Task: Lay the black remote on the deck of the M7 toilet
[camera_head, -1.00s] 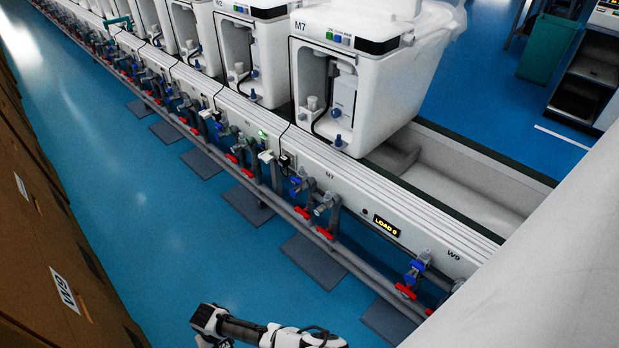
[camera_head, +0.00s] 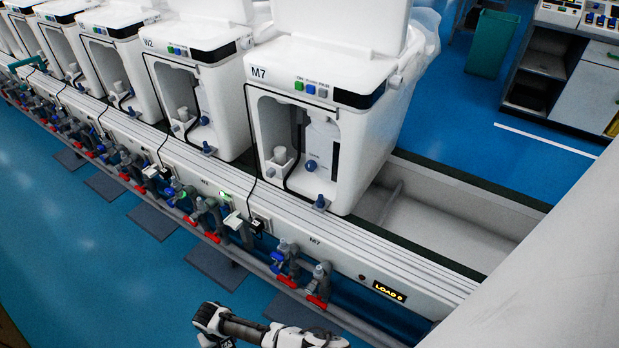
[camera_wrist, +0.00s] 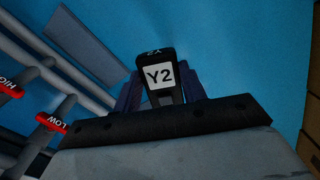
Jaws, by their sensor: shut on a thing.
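The M7 toilet (camera_head: 345,125) is a white unit on the line, right of the middle in the head view. Its white deck (camera_head: 300,58) is above the M7 label, in front of the raised lid, and its visible part is bare. My gripper (camera_wrist: 160,95) is shut on the black remote (camera_wrist: 154,56), which has a white Y2 label, in the wrist view. The remote is held between the dark fingers over the blue floor. In the head view my arm's end is low at the bottom edge, apart from the toilet, and the remote cannot be made out there.
The W2 toilet (camera_head: 195,85) and several others stand in a row to the left. A white rail (camera_head: 350,262) with valves, red handles and pipes runs between my arm and M7. An empty trough (camera_head: 440,215) lies right of M7. Blue floor is open at lower left.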

